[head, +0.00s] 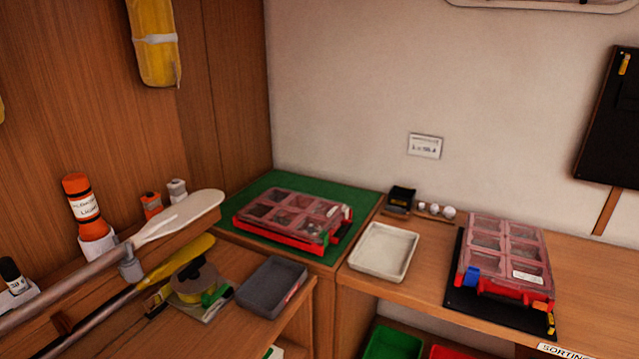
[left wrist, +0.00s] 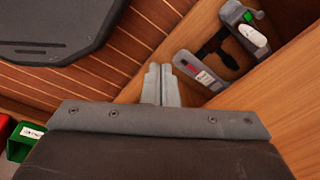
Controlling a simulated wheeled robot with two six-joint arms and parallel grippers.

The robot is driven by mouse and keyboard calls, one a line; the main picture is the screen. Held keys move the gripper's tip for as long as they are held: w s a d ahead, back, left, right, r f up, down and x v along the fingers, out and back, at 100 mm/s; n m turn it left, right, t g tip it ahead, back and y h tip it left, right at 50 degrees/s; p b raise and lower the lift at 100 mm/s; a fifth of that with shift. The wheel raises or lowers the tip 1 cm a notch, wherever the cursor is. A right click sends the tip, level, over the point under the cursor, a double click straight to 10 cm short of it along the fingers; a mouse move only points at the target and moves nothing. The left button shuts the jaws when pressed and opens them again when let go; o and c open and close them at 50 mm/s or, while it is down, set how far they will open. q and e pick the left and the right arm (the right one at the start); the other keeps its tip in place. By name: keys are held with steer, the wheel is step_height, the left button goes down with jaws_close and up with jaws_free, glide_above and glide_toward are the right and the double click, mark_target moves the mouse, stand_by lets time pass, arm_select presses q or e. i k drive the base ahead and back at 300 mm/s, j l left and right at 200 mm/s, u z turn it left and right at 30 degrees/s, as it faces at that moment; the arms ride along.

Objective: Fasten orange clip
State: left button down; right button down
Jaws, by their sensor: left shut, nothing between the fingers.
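An organizer box with a clear lid and red base (head: 290,216) lies on a green mat (head: 345,190) in the corner. A second such organizer (head: 503,255) lies on a black mat (head: 470,301) at the right, with a blue clip (head: 472,273) on its near left side. I cannot single out an orange clip for certain on either box. My left gripper (left wrist: 161,70) shows in the left wrist view, its fingers together and empty. Neither gripper shows in the head view, and my right gripper is in no view.
A cream tray (head: 384,251) stands between the organizers. A grey tray (head: 271,287), a tape or line reel (head: 196,283) and a white-bladed paddle (head: 180,218) are on the left bench. An orange bottle (head: 82,205) stands behind. Green (head: 393,343) and red bins sit below.

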mark_target(539, 306)
steer(key=z, duration=1.25)
